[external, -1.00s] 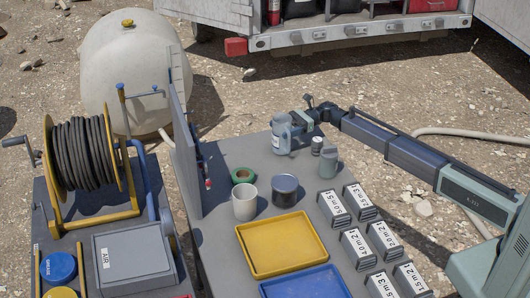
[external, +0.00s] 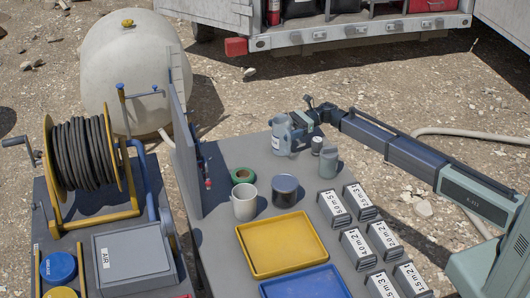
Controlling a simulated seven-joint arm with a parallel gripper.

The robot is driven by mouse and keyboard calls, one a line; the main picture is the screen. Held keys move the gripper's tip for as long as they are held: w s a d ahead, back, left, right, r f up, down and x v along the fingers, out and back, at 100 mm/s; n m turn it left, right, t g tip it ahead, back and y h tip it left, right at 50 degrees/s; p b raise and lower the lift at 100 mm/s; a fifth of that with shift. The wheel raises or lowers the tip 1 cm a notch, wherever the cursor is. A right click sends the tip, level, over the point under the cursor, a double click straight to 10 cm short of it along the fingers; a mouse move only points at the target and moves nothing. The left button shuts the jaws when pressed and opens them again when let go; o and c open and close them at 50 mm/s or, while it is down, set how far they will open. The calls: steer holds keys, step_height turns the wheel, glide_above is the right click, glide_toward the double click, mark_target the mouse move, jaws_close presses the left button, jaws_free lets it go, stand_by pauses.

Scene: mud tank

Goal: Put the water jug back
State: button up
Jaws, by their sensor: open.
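The water jug (external: 281,139), a grey-blue container with a pale label, stands upright near the far edge of the grey table (external: 228,232) in the external view. My gripper (external: 297,125) is at the jug's upper right side, with my arm reaching in from the right. The jaws are open. The fingertips are small and partly merge with the jug, so I cannot tell whether they touch it.
Right of the jug are a small canister (external: 317,146) and a grey-green bottle (external: 328,161). Nearer are green tape (external: 243,175), a white mug (external: 244,204), a dark blue cup (external: 285,190), a yellow tray (external: 282,245), a blue tray (external: 304,284) and several labelled blocks (external: 358,248).

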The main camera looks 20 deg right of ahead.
steer(key=v, duration=1.2)
